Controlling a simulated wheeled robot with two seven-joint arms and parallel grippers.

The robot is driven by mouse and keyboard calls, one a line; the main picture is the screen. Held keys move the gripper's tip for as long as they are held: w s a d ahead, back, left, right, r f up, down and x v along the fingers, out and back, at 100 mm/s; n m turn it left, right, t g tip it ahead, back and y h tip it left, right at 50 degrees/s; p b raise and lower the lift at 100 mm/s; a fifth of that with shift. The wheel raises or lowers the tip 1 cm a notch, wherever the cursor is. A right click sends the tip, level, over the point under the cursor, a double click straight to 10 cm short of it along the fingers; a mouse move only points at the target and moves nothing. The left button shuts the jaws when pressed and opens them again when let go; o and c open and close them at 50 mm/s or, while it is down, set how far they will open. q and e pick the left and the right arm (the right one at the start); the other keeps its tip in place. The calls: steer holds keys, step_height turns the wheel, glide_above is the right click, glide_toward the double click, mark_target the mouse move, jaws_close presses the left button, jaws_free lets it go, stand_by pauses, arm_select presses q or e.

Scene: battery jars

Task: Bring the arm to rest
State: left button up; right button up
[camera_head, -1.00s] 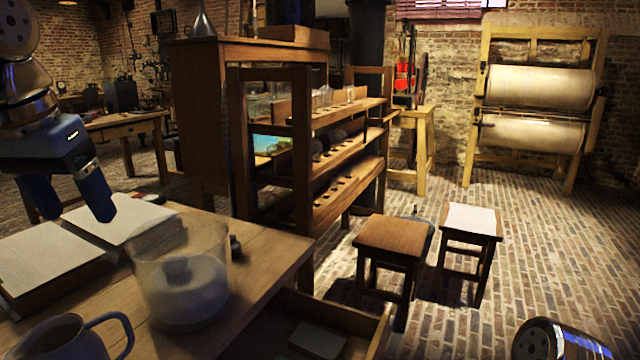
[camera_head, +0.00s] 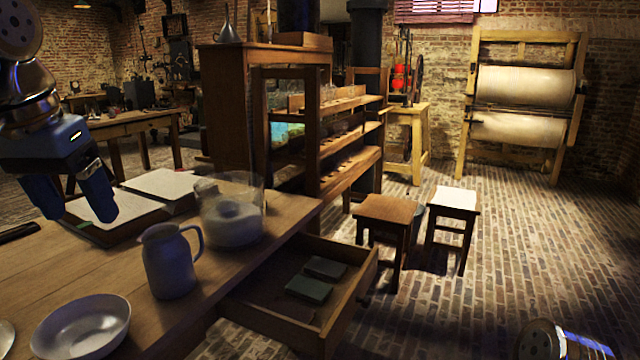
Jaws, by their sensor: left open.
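My left gripper (camera_head: 78,205) comes in at the left of the head view, pointing down over the left part of the wooden table (camera_head: 75,275). A glass jar (camera_head: 230,210) with a white piece inside stands near the table's far right corner, right of the gripper. At the lower right edge a part of my right arm (camera_head: 560,342) shows. My right gripper is not in view.
A grey jug (camera_head: 170,262) and a white bowl (camera_head: 82,325) stand on the near table. An open drawer (camera_head: 345,300) with small green blocks juts out right. Two stools (camera_head: 388,210) and a shelf unit (camera_head: 312,130) stand beyond. The brick floor at right is clear.

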arm_select(q)
steer(key=w+d+f+m, duration=0.1)
steer(key=w+d+f, duration=0.2)
steer(key=w+f, duration=0.45)
steer(key=w+d+f+m, duration=0.1)
steer(key=w+d+f, duration=0.3)
steer(key=w+f, duration=0.4)
steer(key=w+d+f+g+h, duration=0.15)
steer(key=d+f, duration=0.25)
steer(key=f, duration=0.8)
steer(key=w+d+f+h, duration=0.1)
steer(key=w+d+f, duration=0.15)
steer(key=f, duration=0.95)
steer(key=s+d+f+h, duration=0.1)
steer(key=s+d+f, duration=0.25)
steer(key=f, duration=0.55)
steer(key=s+d+f, duration=0.2)
steer(key=s+f, duration=0.2)
steer(key=f, duration=0.4)
steer(key=s+d+f+n, duration=0.1)
steer(key=s+d+f, duration=0.1)
steer(key=s+f, duration=0.4)
steer(key=s+d+f+n+g, duration=0.1)
steer(key=s+f, duration=0.5)
steer(key=s, duration=0.6)
steer(key=shift+s+d+f+n+h, duration=0.35)
steer(key=shift+s+f+n, duration=0.05)
steer(key=shift+n, duration=0.3)
